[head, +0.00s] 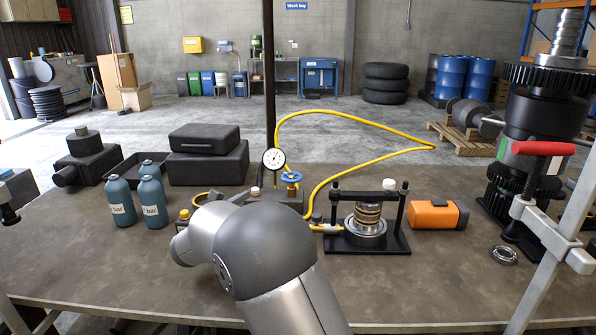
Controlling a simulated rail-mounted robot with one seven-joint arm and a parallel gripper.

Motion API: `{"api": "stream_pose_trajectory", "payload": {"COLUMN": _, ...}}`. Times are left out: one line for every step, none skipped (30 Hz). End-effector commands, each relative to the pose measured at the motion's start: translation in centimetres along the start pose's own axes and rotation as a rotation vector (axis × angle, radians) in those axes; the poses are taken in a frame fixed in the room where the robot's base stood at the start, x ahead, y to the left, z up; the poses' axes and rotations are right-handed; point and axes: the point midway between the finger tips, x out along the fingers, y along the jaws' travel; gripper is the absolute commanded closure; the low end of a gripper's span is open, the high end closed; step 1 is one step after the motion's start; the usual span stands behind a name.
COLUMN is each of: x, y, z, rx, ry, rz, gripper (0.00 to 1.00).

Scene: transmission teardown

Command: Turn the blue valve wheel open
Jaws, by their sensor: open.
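The blue valve wheel (291,177) sits on top of a small brass-coloured fitting in the middle of the bench, just right of a round white pressure gauge (273,159). The wheel lies roughly flat, and its top is in clear view. A yellow hose (330,185) runs close by it. My arm rises from the bottom of the head view and ends, as far as I can see, left of and nearer than the wheel. My gripper is not visible; the arm's grey links hide what is behind them. I see no contact with the wheel.
A black press frame (383,243) with stacked rings stands right of the wheel, beside an orange box (438,214). Teal bottles (153,200) and black cases (208,160) stand left. A dark post (269,80) rises behind the gauge. The bench front right of my arm is clear.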

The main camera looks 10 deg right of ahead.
Motion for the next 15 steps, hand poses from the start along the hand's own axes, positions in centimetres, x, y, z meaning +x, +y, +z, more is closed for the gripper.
{"api": "stream_pose_trajectory", "payload": {"x": 0.8, "y": -0.1, "z": 0.1, "rx": -0.001, "ry": -0.001, "rz": -0.004, "gripper": 0.20}}
{"api": "stream_pose_trajectory", "payload": {"x": 1.3, "y": -0.1, "z": 0.1, "rx": -0.001, "ry": -0.001, "rz": -0.003, "gripper": 0.20}}
{"api": "stream_pose_trajectory", "payload": {"x": 2.0, "y": -0.1, "z": 0.2, "rx": -0.001, "ry": -0.002, "rz": -0.002, "gripper": 0.20}}
{"api": "stream_pose_trajectory", "payload": {"x": 2.6, "y": -0.1, "z": 0.2, "rx": -0.002, "ry": -0.002, "rz": -0.003, "gripper": 0.20}}
{"api": "stream_pose_trajectory", "payload": {"x": 3.3, "y": -0.1, "z": 0.2, "rx": -0.002, "ry": -0.002, "rz": -0.003, "gripper": 0.20}}
{"api": "stream_pose_trajectory", "payload": {"x": 4.2, "y": -0.1, "z": 0.3, "rx": -0.002, "ry": -0.002, "rz": -0.004, "gripper": 0.20}}
{"api": "stream_pose_trajectory", "payload": {"x": 4.9, "y": -0.1, "z": 0.3, "rx": -0.002, "ry": -0.002, "rz": -0.003, "gripper": 0.20}}
{"api": "stream_pose_trajectory", "payload": {"x": 5.5, "y": -0.1, "z": 0.3, "rx": -0.002, "ry": -0.002, "rz": -0.003, "gripper": 0.20}}
{"api": "stream_pose_trajectory", "payload": {"x": 6.4, "y": -0.1, "z": 0.3, "rx": -0.003, "ry": -0.002, "rz": -0.003, "gripper": 0.20}}
{"api": "stream_pose_trajectory", "payload": {"x": 7.1, "y": -0.1, "z": 0.3, "rx": -0.002, "ry": -0.002, "rz": -0.002, "gripper": 0.20}}
{"api": "stream_pose_trajectory", "payload": {"x": 7.8, "y": -0.1, "z": 0.3, "rx": -0.003, "ry": -0.002, "rz": -0.002, "gripper": 0.20}}
{"api": "stream_pose_trajectory", "payload": {"x": 8.7, "y": -0.1, "z": 0.3, "rx": -0.004, "ry": -0.002, "rz": -0.003, "gripper": 0.20}}
{"api": "stream_pose_trajectory", "payload": {"x": 9.3, "y": -0.1, "z": 0.3, "rx": -0.003, "ry": -0.002, "rz": -0.002, "gripper": 0.20}}
{"api": "stream_pose_trajectory", "payload": {"x": 10.0, "y": -0.1, "z": 0.3, "rx": -0.003, "ry": -0.002, "rz": -0.002, "gripper": 0.20}}
{"api": "stream_pose_trajectory", "payload": {"x": 10.8, "y": -0.1, "z": 0.3, "rx": -0.004, "ry": -0.002, "rz": -0.001, "gripper": 0.20}}
